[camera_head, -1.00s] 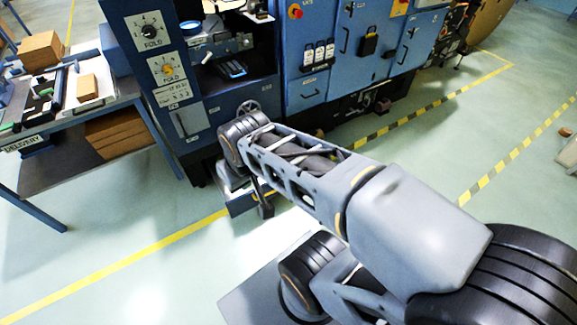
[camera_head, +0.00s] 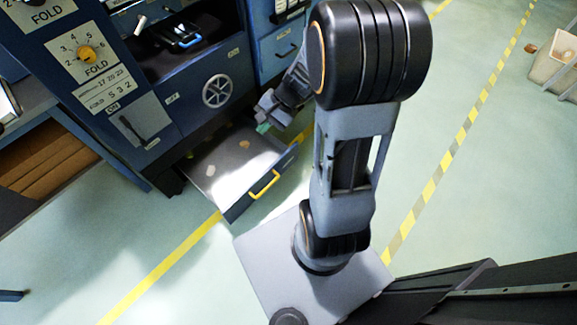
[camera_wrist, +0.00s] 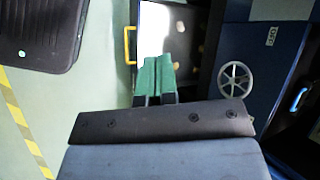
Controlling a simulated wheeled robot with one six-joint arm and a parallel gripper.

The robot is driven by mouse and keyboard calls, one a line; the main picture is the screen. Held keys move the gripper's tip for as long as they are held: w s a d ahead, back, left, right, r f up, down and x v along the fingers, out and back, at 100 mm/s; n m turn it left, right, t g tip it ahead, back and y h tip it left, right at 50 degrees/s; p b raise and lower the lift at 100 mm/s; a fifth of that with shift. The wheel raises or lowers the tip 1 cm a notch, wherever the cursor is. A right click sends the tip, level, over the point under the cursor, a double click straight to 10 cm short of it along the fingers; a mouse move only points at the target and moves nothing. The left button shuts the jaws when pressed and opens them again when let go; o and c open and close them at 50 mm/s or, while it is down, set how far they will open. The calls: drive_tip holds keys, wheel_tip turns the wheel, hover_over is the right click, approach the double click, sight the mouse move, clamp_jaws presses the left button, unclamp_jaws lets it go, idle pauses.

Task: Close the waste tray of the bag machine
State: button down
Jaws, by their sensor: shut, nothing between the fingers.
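The waste tray (camera_head: 207,176) is pulled out low at the front of the blue bag machine (camera_head: 190,85). It is a shallow grey drawer with a yellow handle (camera_head: 264,185) on its front and a few small tan scraps inside. My gripper (camera_head: 264,127) is by the tray's right side, near the machine, partly hidden by my arm. In the wrist view my gripper's green fingertips (camera_wrist: 155,62) are shut together and empty, in front of the bright tray floor (camera_wrist: 165,30). The yellow handle (camera_wrist: 130,45) shows to their left. I cannot tell whether the fingers touch the tray.
A handwheel (camera_head: 217,91) is on the machine face above the tray and shows right of the fingers in the wrist view (camera_wrist: 235,79). A bench with a brown box (camera_head: 45,165) stands at left.

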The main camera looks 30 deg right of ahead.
drive_tip(key=w+d+f+m+t+y+b, duration=0.1)
drive_tip(key=w+d+f+m+t+b, duration=0.15)
drive_tip(key=f, duration=0.45)
drive_tip(key=w+d+f+m+t+b, duration=0.1)
drive_tip(key=d+f+m+b, duration=0.25)
drive_tip(key=f, duration=0.45)
drive_tip(key=w+d+f+m+t+y+b, duration=0.1)
drive_tip(key=d+f+m+t+b, duration=0.2)
drive_tip(key=f, duration=0.4)
drive_tip(key=m+t+h+b, duration=0.3)
drive_tip(key=m+h+b, duration=0.3)
drive_tip(key=m, duration=0.7)
approach(285, 157)
drive_tip(key=shift+y, duration=0.4)
drive_tip(key=b+x, duration=0.5)
drive_tip(key=shift+d+f, duration=0.15)
drive_tip(key=shift+f, duration=0.25)
drive_tip(key=shift+w+a+r+b, duration=0.1)
drive_tip(key=shift+w+a+b, duration=0.1)
drive_tip(key=shift+w, duration=0.2)
drive_tip(key=shift+w+a+b, duration=0.1)
drive_tip(key=shift+w+b, duration=0.05)
drive_tip(key=shift+w, duration=0.25)
drive_tip(key=shift+d, duration=0.1)
